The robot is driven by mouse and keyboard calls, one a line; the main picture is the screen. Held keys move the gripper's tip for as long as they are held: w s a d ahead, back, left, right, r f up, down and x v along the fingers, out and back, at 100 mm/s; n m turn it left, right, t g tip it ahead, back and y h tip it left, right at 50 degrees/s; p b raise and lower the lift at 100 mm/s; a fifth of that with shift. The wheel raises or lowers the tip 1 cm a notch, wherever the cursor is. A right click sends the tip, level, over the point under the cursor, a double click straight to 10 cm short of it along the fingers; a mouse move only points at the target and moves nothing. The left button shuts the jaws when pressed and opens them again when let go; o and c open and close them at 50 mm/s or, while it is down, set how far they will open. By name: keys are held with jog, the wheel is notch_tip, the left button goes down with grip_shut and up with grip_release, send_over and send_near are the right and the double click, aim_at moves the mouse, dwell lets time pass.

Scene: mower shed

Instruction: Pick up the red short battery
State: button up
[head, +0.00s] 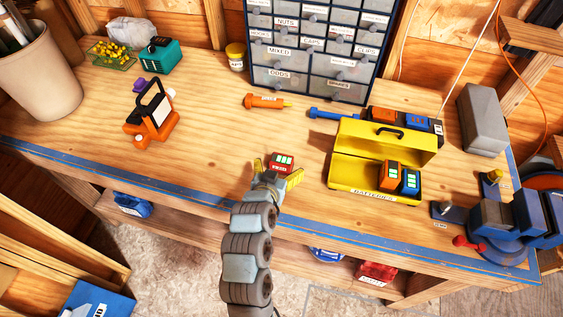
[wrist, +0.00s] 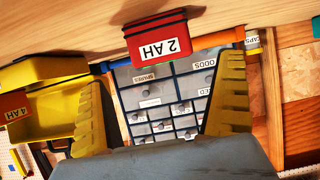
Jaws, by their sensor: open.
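The red short battery (head: 282,161) stands on the wooden workbench near its front middle, just beyond my gripper. In the wrist view the red battery (wrist: 158,38) appears upside down, with a white "2 AH" label facing me. My gripper (head: 277,178) is open, its yellow fingers spread on the near side of the battery. In the wrist view my gripper (wrist: 163,75) has nothing between its fingers, and the battery is ahead of the gap. The battery's lower part is partly hidden by my gripper in the head view.
An open yellow battery box (head: 350,172) holding orange and blue batteries stands to the right. A drawer cabinet (head: 312,45) stands behind, with an orange screwdriver (head: 265,102) before it. A blue vise (head: 505,225) is at far right.

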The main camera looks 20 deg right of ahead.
aim_at(281, 161)
jog(key=shift+p+x, duration=1)
jog(key=shift+x, duration=1.35)
jog(key=shift+w+f, duration=0.15)
jog(key=shift+w, duration=0.15)
jog(key=c, duration=1.3)
